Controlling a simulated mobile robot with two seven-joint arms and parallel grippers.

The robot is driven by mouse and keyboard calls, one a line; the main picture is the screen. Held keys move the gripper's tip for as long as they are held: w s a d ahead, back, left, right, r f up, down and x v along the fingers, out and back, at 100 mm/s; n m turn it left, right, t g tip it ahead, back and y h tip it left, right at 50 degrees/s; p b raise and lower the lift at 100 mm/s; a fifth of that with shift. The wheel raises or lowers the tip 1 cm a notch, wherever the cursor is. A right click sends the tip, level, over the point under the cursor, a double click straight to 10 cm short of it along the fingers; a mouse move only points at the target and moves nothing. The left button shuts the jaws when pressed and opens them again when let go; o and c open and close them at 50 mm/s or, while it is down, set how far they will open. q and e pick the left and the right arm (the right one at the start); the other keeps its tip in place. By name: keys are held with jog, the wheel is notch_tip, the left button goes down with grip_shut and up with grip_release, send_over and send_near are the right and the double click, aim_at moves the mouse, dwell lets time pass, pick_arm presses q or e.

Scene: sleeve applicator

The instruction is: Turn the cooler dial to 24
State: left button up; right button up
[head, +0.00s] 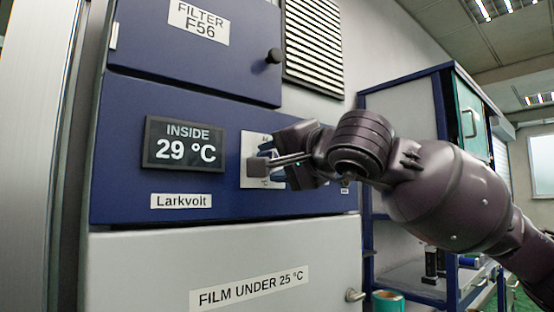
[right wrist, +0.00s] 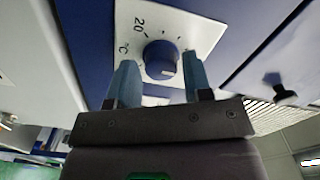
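The cooler dial (right wrist: 161,60) is a round blue knob on a white scale plate (right wrist: 205,32) in the right wrist view. The plate shows "20", "°C" and tick marks; its other numbers are hidden or unreadable. My right gripper (right wrist: 159,66) has its two blue fingers on either side of the dial, close to it. I see no clear grip and cannot tell whether they touch it. In the head view my right gripper (head: 272,162) is in front of the plate (head: 249,147) and hides most of the dial. The display (head: 184,144) reads "INSIDE 29 °C". My left gripper is out of view.
The blue cooler panel (head: 115,185) carries a "Larkvolt" label. Above is a "FILTER F56" door with a black knob (head: 274,56); below is a grey door (head: 130,265) labelled "FILM UNDER 25 °C" with a handle (head: 355,295). A blue shelf unit (head: 400,97) stands to the right.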

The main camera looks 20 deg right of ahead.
jog(key=shift+o, duration=1.1)
jog(key=shift+s, duration=0.1)
jog(key=v, duration=1)
jog(key=shift+s+b, duration=0.3)
jog(key=shift+d, duration=0.15)
